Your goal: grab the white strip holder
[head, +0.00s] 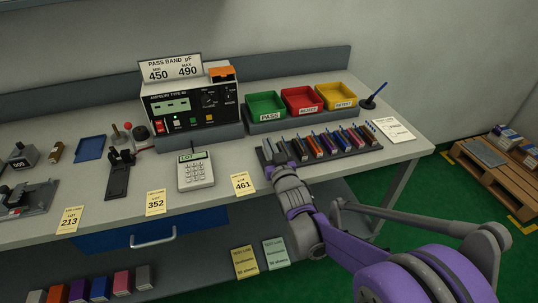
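A dark rack (370,150) on the bench holds a row of several narrow strip holders (330,143) in different colours, among them purple, orange, red and blue. I cannot clearly pick out a white one; my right gripper and wrist cover the rack's left end. My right gripper (279,153) points down over that left end, its fingers among or just above the leftmost holders. Whether its fingers are apart or closed on a holder is too small to tell. My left gripper is not in view.
Green (266,106), red (301,101) and yellow (336,96) bins stand behind the rack. A tester (190,106) and a keypad device (195,172) stand to its left. A white card (394,130) lies at the right. Yellow lot cards lie along the front edge.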

